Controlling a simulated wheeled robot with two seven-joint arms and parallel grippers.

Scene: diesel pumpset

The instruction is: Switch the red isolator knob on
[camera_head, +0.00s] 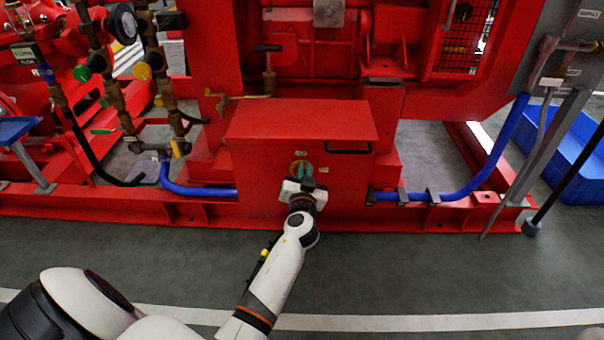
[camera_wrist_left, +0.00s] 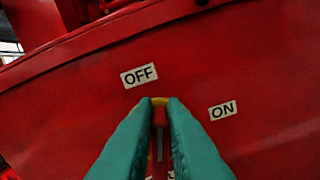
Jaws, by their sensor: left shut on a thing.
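The red isolator knob (camera_wrist_left: 159,118) is on the front of a red box (camera_head: 255,155) low on the pumpset. In the left wrist view only a narrow strip of it shows, with a yellow part at its top end, between two teal fingers. My left gripper (camera_head: 302,171) is at the box front, its fingers shut on the knob. The OFF label (camera_wrist_left: 139,75) is above the fingertips and slightly left; the ON label (camera_wrist_left: 222,110) is to their right. The fingers hide most of the knob, so its exact pointing is hard to tell. My right gripper is out of view.
A black handle (camera_head: 348,151) is on the box front, right of the gripper. Blue hoses (camera_head: 465,190) run low on both sides. Valves and gauges (camera_head: 123,24) stand at the left, a blue crate (camera_head: 565,150) at the right. The floor in front is clear.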

